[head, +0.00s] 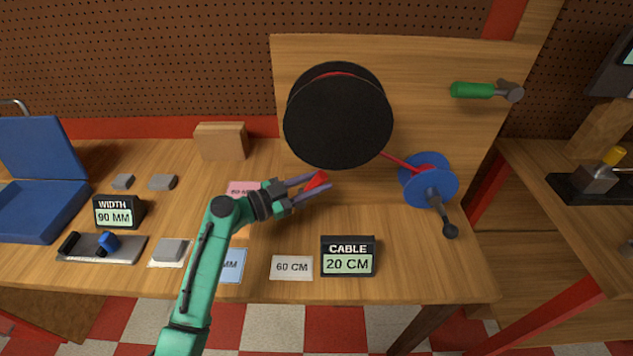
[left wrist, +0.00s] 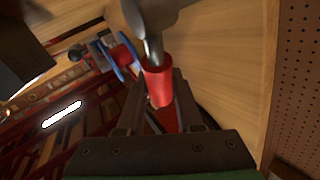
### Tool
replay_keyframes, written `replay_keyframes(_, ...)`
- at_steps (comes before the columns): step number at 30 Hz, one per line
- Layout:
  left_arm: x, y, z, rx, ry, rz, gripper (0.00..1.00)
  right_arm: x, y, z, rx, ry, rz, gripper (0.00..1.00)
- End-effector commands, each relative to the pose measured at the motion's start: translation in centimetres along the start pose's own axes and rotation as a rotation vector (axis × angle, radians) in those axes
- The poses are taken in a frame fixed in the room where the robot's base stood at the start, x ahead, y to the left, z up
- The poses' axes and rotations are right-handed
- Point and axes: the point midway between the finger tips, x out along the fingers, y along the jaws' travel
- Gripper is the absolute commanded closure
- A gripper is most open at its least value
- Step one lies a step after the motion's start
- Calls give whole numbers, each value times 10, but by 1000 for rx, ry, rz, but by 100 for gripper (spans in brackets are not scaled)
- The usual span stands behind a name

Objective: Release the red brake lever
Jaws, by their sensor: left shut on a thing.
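The red brake lever (head: 317,180) sits below the black drum (head: 338,115) in the head view, mostly hidden by my fingers. In the left wrist view its red grip (left wrist: 158,85) is on a grey metal shaft (left wrist: 153,45) and lies between my fingers. My left gripper (head: 322,182) is shut on the lever's grip, and its fingers also show in the left wrist view (left wrist: 158,92). My right gripper is in neither view.
A red cable (head: 398,160) runs from the drum to a blue reel (head: 430,165) with a crank. A green-handled lever (head: 472,90) is on the upright board (head: 420,60). A cable display (head: 348,256) reads 20 CM, near cards at the bench's front.

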Motion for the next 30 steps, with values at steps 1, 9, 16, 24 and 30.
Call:
replay_keyframes(1,0,0,0,0,-1,0,100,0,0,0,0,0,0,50)
replay_keyframes(9,0,0,1,0,-2,0,100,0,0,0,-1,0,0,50)
replay_keyframes(16,0,0,1,0,-2,0,100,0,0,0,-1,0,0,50)
replay_keyframes(24,0,0,1,11,-17,3,100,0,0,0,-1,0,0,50)
replay_keyframes(30,5,4,3,47,-76,22,100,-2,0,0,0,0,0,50)
